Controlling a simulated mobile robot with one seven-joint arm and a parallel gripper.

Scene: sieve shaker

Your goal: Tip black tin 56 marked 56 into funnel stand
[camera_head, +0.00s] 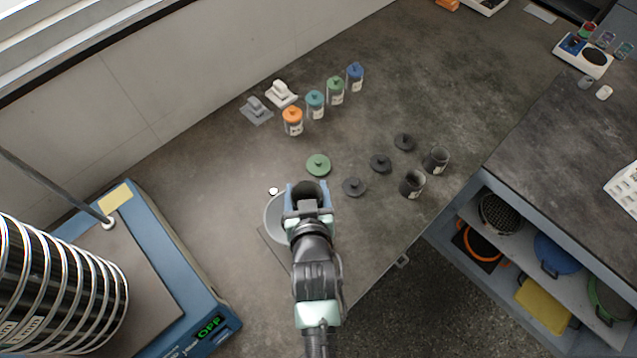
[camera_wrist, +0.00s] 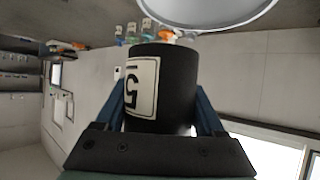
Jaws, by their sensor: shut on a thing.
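My gripper (camera_head: 308,196) is shut on a black tin (camera_wrist: 165,85), its blue fingers on either side. In the head view the tin (camera_head: 307,187) is partly covered by my gripper. The funnel stand's pale round rim (camera_head: 273,217) is just left of my gripper, partly hidden by it. In the wrist view the rim (camera_wrist: 210,14) is close to the tin's far end; I cannot tell whether they touch.
Two dark tins (camera_head: 411,184) (camera_head: 436,160), several dark lids (camera_head: 381,162) and a green lid (camera_head: 318,164) lie to the right and behind. Several colour-lidded jars (camera_head: 315,104) stand further back. A blue shaker base (camera_head: 190,283) with a sieve stack (camera_head: 60,290) is at the left.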

